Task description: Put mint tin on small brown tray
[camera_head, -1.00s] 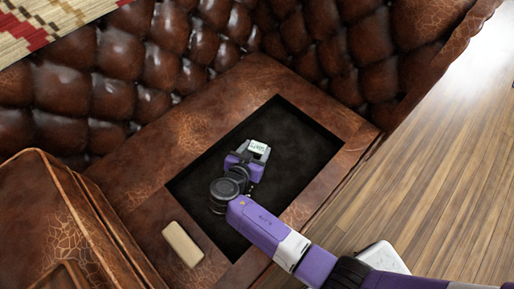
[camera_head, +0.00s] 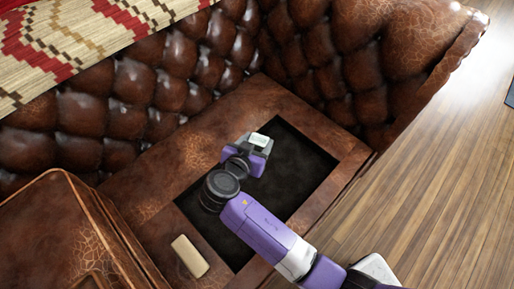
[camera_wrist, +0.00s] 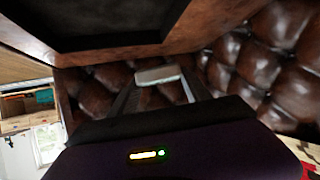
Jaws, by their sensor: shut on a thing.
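The mint tin (camera_head: 259,139) is a small, pale, flat piece at the tip of my gripper (camera_head: 256,146). In the wrist view, the tin (camera_wrist: 158,75) sits between the two fingertips and my gripper (camera_wrist: 157,84) is shut on it. In the head view, the tin appears over the back left edge of the dark recess, held above the surface; its exact height is unclear. No thing is clearly recognisable as the small brown tray. A small tan block-like piece (camera_head: 190,256) lies on the leather border at the front left, and I cannot tell whether it is the tray.
A brown leather sofa seat (camera_head: 150,195) surrounds a black rectangular recess (camera_head: 300,163). The tufted back (camera_head: 130,95) rises behind. A leather block or armrest (camera_head: 50,225) stands at the left. Wooden floor (camera_head: 430,190) lies open at the right. A patterned cloth (camera_head: 60,45) is at top left.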

